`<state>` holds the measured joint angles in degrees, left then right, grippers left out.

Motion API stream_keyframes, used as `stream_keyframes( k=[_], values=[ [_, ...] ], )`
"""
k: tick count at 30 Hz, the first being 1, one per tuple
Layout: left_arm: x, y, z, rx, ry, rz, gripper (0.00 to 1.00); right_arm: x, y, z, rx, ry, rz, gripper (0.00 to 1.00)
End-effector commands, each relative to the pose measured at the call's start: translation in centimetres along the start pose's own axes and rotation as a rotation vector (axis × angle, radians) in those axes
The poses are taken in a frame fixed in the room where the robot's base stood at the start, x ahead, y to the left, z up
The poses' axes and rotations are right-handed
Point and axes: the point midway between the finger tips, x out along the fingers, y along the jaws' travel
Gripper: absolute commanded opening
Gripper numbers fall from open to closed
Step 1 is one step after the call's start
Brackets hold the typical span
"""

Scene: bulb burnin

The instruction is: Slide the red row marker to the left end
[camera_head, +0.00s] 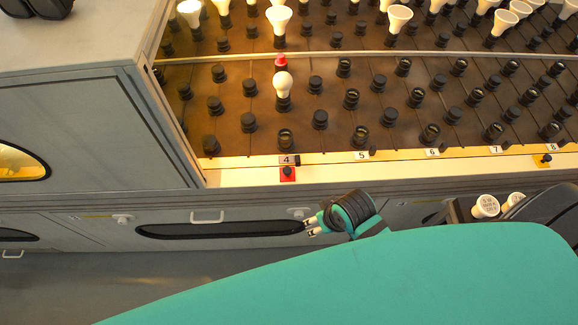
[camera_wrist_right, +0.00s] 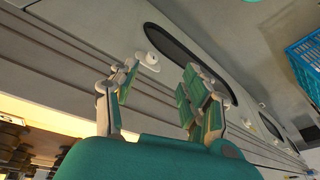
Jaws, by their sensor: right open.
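The red row marker (camera_head: 288,174) is a small red plate with a black knob. It sits on the pale front ledge just below the number 4 label, near the ledge's left part. My right gripper (camera_head: 312,227) is below and slightly right of it in the head view, in front of the grey cabinet face and apart from the marker. In the right wrist view the two fingers of the right gripper (camera_wrist_right: 158,88) stand apart with nothing between them. The marker cannot be made out in the wrist view. My left gripper does not show.
A yellow marker (camera_head: 542,161) sits on the ledge near label 8. Behind the ledge, the dark rack (camera_head: 225,160) holds several sockets and bulbs, including one white bulb (camera_head: 283,83) near a red piece (camera_head: 280,60). A grey cabinet (camera_head: 90,130) stands left. A blue crate (camera_wrist_right: 306,62) shows in the wrist view.

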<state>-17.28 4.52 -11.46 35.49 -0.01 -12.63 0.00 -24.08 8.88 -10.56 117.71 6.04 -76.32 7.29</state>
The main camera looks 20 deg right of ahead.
Motion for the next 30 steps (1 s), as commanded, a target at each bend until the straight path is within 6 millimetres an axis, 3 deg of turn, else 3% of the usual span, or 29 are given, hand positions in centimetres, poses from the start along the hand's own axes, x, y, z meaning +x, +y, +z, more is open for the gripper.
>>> stream_keyframes(
  k=[1, 4, 9, 15, 20, 24, 30],
  values=[
    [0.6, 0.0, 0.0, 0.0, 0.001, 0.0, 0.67, -1.4, -0.8, -1.7, 0.016, 0.021, -0.028, 0.47],
    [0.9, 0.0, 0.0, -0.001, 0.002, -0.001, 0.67, -3.7, -2.8, -4.2, 0.069, 0.014, -0.103, 0.47],
    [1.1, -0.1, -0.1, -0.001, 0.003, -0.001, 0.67, -5.3, -5.1, -7.0, 0.152, -0.042, -0.19, 0.47],
    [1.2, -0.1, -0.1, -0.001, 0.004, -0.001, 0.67, -6.4, -6.1, -10.6, 0.288, -0.159, -0.232, 0.47],
    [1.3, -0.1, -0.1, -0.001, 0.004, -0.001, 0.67, -7.8, -4.5, -14.6, 0.502, -0.303, -0.188, 0.47],
    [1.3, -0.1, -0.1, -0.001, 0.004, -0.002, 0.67, -10.3, -1.6, -18.6, 0.761, -0.413, -0.108, 0.47],
    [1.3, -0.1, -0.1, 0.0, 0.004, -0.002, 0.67, -14.5, 1.9, -22.6, 1.079, -0.508, -0.024, 0.47]
  ],
)
